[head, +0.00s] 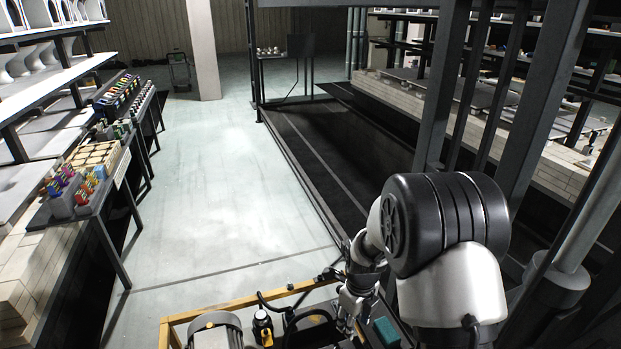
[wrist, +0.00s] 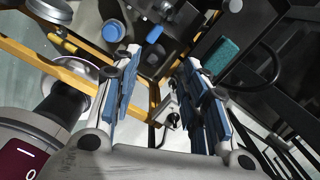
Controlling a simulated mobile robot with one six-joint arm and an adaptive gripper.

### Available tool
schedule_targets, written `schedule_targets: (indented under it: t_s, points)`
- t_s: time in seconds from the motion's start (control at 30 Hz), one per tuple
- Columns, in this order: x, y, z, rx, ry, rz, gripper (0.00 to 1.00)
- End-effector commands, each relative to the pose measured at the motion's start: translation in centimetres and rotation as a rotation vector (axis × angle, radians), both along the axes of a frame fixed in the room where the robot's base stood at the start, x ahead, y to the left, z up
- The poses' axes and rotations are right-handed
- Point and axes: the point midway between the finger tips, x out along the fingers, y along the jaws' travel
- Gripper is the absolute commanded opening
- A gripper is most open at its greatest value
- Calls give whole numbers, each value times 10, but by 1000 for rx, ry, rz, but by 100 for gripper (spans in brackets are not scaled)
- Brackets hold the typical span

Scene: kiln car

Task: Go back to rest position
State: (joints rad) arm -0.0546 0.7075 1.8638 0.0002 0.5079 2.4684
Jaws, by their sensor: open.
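My gripper (wrist: 165,100) is open in the wrist view, its two blue-padded fingers apart with nothing between them. It is above a cart with a yellow frame (wrist: 75,83) and dark fittings. In the head view my arm is folded at the lower right, and the gripper (head: 350,308) hangs low over the cart, partly hidden by my own arm. A teal block (wrist: 221,57) lies on the cart beyond the right finger, apart from it; it also shows in the head view (head: 386,331).
Dark metal posts (head: 440,85) stand close to my arm on the right. A long table (head: 98,205) with small coloured items runs along the left, beside shelves (head: 50,85). The pale floor (head: 205,190) ahead is clear. A small stand (head: 283,55) is at the back.

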Motion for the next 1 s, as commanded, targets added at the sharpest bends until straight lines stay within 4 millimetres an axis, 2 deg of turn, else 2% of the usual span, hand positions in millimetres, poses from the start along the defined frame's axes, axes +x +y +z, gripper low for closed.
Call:
schedule_targets:
  t_s: [0.03,0.2,0.37,0.5,0.7,0.83,1.0]
  points:
    - [-3,-2,27,-6,-22,90,41]
    - [-24,-6,96,-39,-70,428,41]
    - [-54,-11,154,-87,-114,744,41]
    - [-86,-15,195,-141,-147,1019,41]
    - [-138,-20,241,-239,-181,1410,41]
    - [-174,-22,261,-315,-194,1663,41]
    - [-221,-25,275,-425,-193,1981,41]
